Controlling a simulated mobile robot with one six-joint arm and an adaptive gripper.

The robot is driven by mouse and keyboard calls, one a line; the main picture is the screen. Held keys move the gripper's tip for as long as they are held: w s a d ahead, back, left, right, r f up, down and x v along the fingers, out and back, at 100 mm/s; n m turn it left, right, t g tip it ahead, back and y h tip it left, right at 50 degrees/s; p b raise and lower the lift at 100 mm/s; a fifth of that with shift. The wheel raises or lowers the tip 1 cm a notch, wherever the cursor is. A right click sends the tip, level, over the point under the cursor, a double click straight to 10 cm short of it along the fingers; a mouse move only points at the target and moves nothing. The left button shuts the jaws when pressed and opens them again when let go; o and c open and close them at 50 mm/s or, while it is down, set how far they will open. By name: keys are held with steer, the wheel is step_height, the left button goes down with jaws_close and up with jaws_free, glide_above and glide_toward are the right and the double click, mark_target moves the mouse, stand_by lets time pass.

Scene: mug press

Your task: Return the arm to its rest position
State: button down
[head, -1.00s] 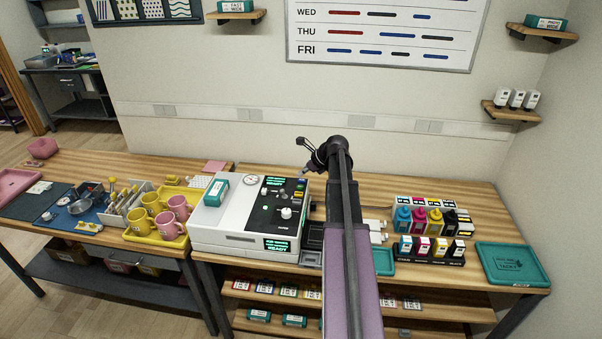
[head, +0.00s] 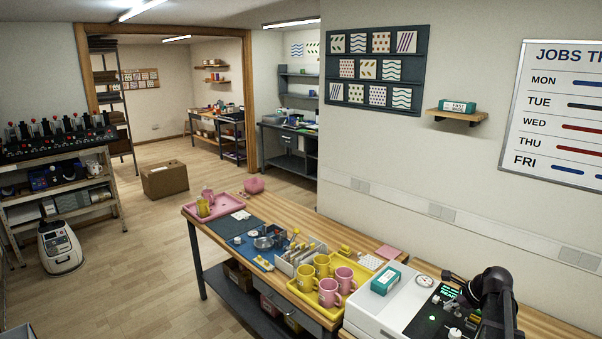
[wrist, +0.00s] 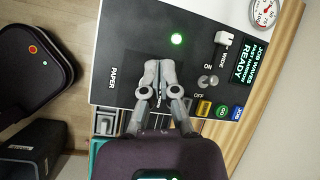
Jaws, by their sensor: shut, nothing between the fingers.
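My gripper (wrist: 158,68) is shut and empty in the wrist view, with its two grey fingers together over the black control panel (wrist: 200,75) of the white press. Whether it touches the panel cannot be told. In the head view my dark arm stands at the lower right, in front of the press (head: 378,310), and hides part of it. The panel has a lit green light (wrist: 176,39), a mode knob, an on/off switch and a row of coloured buttons. A display (wrist: 250,62) reads READY.
Left of the press a yellow tray (head: 300,291) holds pink and yellow mugs (head: 330,292). A teal box (head: 386,281) lies on the press, beside a gauge (wrist: 264,12). A small shelf (head: 457,116) sticks out from the wall. Open floor lies left of the benches.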

steer(key=s+a+f+n+g+h, duration=0.1)
steer(key=s+a+n, duration=0.4)
steer(key=a+n, duration=0.2)
steer(key=s+a+f+n+g+h+b, duration=0.1)
steer(key=s+a+f+n+g, duration=0.1)
steer(key=s+a+n, duration=0.3)
steer(key=s+a+f+n+g+h, duration=0.1)
steer(key=s+a+n, duration=0.4)
steer(key=a+n, duration=0.6)
steer(key=a+g+h, duration=0.1)
steer(key=a, duration=0.5)
steer(key=shift+s+a+f, duration=0.15)
steer(key=shift+s+a, duration=0.1)
steer(key=shift+s, duration=0.1)
